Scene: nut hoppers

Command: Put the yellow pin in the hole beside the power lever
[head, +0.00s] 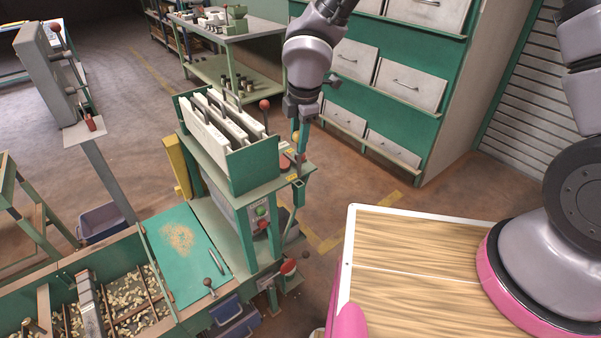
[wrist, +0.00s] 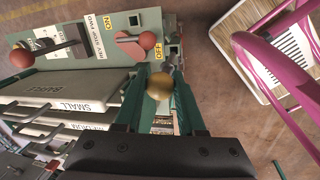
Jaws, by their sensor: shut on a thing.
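White bins marked SMALL (wrist: 69,106) stand left of the gripper in the wrist view. Another red-knobbed lever (wrist: 22,57) is at the panel's far left. A wooden-topped surface (head: 420,270) lies to the right. Open floor (head: 360,185) lies behind the machine.

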